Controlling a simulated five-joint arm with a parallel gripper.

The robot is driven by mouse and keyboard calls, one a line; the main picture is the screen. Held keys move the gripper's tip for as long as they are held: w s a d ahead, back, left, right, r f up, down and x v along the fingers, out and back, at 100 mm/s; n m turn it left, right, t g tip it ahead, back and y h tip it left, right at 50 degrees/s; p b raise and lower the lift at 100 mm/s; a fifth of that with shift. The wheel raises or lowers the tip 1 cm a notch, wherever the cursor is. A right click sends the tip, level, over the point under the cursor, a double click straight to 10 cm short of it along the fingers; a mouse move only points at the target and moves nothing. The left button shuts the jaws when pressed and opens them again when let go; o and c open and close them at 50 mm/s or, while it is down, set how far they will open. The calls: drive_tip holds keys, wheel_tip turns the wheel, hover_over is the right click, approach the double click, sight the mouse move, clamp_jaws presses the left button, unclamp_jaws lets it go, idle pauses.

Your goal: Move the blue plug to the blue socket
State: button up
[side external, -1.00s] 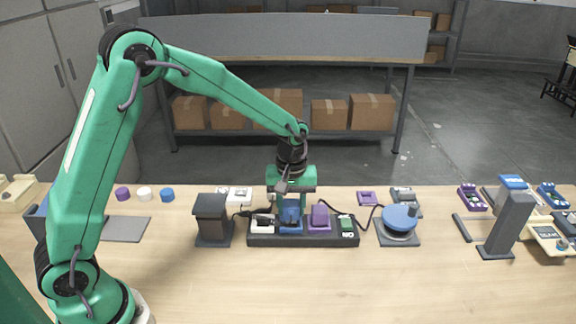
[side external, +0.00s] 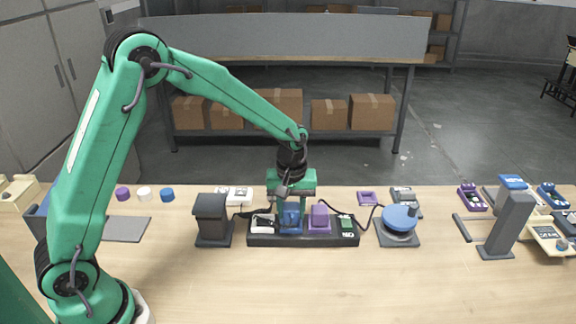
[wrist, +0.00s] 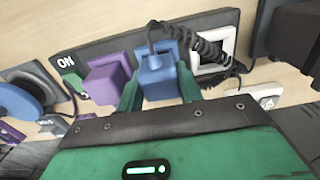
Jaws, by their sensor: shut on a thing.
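The blue plug (side external: 291,217) stands at the blue socket (side external: 291,231) on the dark power strip (side external: 252,240). My gripper (side external: 291,204) points down and is shut on the plug from above. In the wrist view the gripper's two green fingers (wrist: 158,92) are on either side of the blue plug (wrist: 156,66). A dark coiled cord (wrist: 205,48) runs from the plug past the white socket (wrist: 213,58). The plug hides most of the blue socket, so I cannot tell if it sits fully in.
A purple plug (side external: 319,216) stands right beside the blue one. A green switch (side external: 346,224) is at the strip's right end. A dark post (side external: 212,220) stands left of the strip and a blue-topped round device (side external: 399,219) right. The front table is clear.

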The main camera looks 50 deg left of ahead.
sight(291, 206)
drive_tip(key=shift+f, duration=0.3)
idle(0.5)
drive_tip(key=o, duration=1.2)
drive_tip(key=shift+r, duration=0.25)
drive_tip(key=shift+r, duration=3.25)
